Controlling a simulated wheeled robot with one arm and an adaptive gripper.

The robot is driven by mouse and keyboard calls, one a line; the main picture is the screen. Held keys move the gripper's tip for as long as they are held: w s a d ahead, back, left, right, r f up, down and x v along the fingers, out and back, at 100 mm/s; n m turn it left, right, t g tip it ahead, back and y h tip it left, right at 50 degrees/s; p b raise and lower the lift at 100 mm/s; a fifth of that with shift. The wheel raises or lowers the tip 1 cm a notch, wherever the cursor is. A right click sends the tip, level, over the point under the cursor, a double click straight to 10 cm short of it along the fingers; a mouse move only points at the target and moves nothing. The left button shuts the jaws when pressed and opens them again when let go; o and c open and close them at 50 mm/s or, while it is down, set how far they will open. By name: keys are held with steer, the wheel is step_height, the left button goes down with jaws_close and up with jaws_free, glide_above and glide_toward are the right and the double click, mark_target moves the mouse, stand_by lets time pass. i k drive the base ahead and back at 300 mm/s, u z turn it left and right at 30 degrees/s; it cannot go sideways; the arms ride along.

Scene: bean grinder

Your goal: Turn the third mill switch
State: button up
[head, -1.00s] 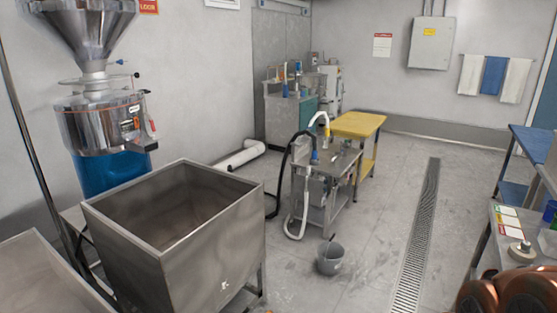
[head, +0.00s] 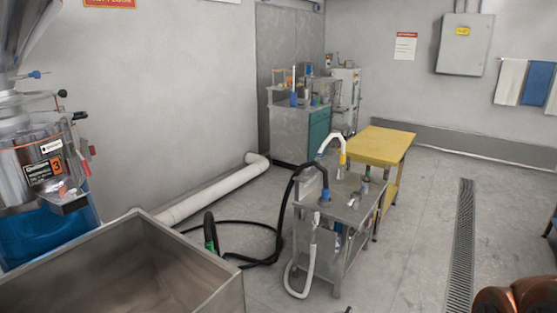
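A steel mill (head: 28,165) stands at the left edge, cut off by the frame. Its label (head: 45,170) bears an orange patch with a 3. A red lever (head: 86,168) and a black-tipped lever (head: 79,115) stick out on its right side. Which part is the switch I cannot tell for sure. A blue-knobbed lever (head: 37,74) sits higher, under the hopper. A blue base (head: 45,235) shows below the steel body. My gripper is not in view. Copper-coloured rounded parts in the bottom right corner look like part of my arm.
A large open steel bin (head: 135,262) stands in front of the mill. A steel cart (head: 338,225) with hoses is in the middle, beside a yellow table (head: 378,145). A black hose (head: 270,230) lies on the floor. Floor near the drain grate (head: 463,245) is clear.

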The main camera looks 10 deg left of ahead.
mark_target(92, 148)
steer(key=i, duration=1.35)
steer(key=u, duration=4.5)
steer(key=k, duration=1.85)
steer(key=z, duration=2.25)
